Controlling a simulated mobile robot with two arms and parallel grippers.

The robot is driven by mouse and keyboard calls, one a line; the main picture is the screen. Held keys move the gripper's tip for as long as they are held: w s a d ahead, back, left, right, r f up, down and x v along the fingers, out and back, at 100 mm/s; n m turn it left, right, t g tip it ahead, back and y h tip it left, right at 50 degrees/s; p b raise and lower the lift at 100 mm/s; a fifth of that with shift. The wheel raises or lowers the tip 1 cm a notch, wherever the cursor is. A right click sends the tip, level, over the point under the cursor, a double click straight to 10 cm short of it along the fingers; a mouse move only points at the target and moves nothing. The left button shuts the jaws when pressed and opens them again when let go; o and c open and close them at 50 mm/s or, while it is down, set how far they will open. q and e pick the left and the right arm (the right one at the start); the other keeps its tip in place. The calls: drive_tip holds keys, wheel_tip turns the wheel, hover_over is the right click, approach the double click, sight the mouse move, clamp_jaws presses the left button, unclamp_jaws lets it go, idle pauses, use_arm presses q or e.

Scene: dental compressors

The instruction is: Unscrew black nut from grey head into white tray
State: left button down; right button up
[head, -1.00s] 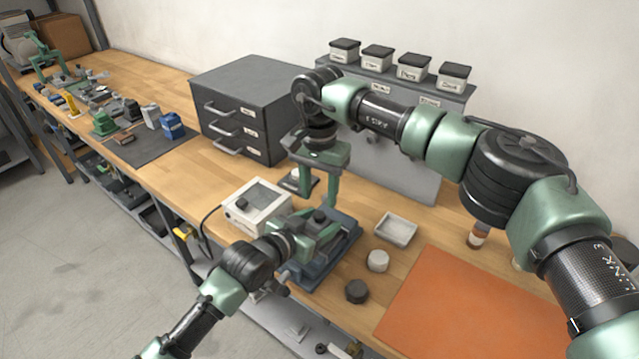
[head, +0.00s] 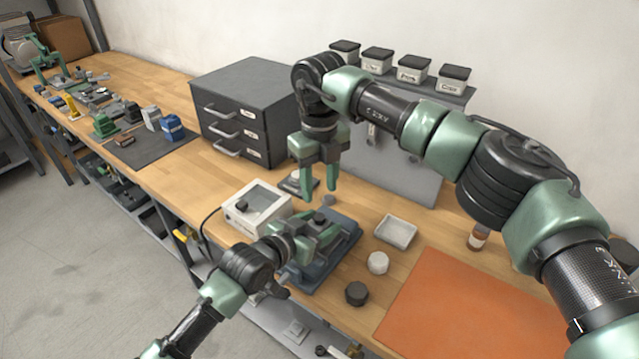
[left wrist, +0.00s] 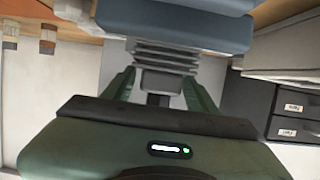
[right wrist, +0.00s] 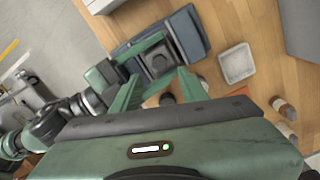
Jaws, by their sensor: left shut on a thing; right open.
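The grey head (left wrist: 166,62) is ribbed and sits on the blue-grey compressor body (left wrist: 180,30) in the left wrist view. My left gripper (head: 318,238) is shut on it from the side. The black nut (head: 319,217) is on top of the head; it also shows as a dark square-looking cap in the right wrist view (right wrist: 158,62). My right gripper (head: 319,192) is open and empty, pointing down above the nut, apart from it. In the right wrist view its fingers straddle the nut. The white tray (head: 395,232) stands empty to the right.
A white box with a window (head: 257,208) stands close left of the compressor. A white round cap (head: 378,262) and a black one (head: 356,293) stand at its right. An orange mat (head: 460,305) covers the front right. Grey drawers (head: 245,110) stand behind.

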sight(320, 216)
use_arm(q)
drive_tip(key=shift+f, duration=0.1)
use_arm(e)
drive_tip(key=shift+f+m, duration=0.3)
drive_tip(key=shift+f, duration=3.7)
clamp_jaws()
drive_tip(key=shift+n, duration=0.5)
drive_tip(key=shift+r, duration=0.15)
drive_tip(key=shift+r, duration=0.95)
